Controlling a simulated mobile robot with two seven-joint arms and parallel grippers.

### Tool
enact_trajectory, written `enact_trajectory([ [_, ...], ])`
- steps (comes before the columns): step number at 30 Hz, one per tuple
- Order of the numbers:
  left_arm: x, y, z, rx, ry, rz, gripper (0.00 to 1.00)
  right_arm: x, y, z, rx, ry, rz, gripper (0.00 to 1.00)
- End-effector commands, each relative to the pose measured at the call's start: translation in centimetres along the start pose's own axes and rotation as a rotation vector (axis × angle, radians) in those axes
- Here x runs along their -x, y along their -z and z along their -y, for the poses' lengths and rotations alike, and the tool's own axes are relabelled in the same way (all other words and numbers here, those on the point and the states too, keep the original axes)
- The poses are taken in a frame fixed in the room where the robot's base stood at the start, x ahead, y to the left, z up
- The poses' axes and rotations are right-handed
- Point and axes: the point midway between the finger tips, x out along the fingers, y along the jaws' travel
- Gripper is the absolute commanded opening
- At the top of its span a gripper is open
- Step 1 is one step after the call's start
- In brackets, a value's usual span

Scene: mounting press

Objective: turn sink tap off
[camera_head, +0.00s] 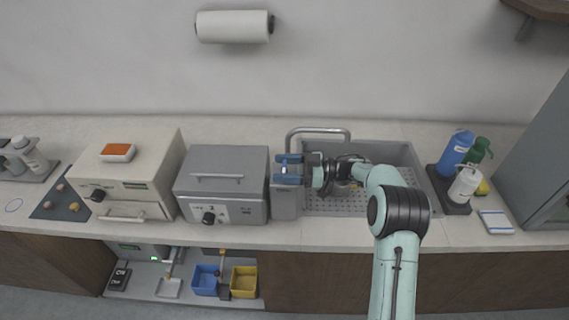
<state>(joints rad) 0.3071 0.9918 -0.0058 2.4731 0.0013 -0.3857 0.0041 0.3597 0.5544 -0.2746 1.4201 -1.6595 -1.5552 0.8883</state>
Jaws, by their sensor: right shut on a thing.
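The sink tap (318,130) is a grey arched pipe at the back left of the sink (385,155). Its spout reaches to the right over the basin. My right gripper (287,169) is at the tap's left upright, with its two blue fingers pointing left. It is shut on part of the tap, seemingly the handle. The fingers hide the handle and the tap's lower part, so I cannot tell how far it is turned. No water is clearly visible. My left gripper is not in view.
A grey press box (222,160) stands just left of the gripper, and a cream machine (150,155) farther left. Blue (461,147), green and white bottles stand in a dark tray right of the sink. A paper roll (234,26) hangs on the wall.

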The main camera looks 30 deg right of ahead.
Motion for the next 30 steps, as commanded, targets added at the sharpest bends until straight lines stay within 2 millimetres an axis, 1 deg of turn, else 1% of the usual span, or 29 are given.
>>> enact_trajectory([
  [1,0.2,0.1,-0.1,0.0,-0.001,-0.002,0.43,-0.1,0.5,-0.1,0.006,0.004,-0.008,0.38],
  [14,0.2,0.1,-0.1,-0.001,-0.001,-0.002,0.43,-0.1,0.5,-0.1,0.008,0.012,-0.01,0.38],
  [15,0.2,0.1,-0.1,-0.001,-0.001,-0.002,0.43,-0.1,0.5,-0.1,0.008,0.013,-0.01,0.75],
  [17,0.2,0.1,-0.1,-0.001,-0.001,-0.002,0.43,-0.1,0.5,-0.1,0.008,0.013,-0.01,0.94],
  [26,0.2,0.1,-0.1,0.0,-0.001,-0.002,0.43,0.0,0.2,0.0,0.004,0.012,-0.005,0.94],
  [29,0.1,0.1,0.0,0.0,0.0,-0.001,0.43,0.7,0.1,-0.1,0.004,0.011,-0.004,0.94],
  [30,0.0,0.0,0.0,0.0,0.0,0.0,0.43,1.1,0.1,-0.1,0.004,0.009,-0.003,0.94],
])
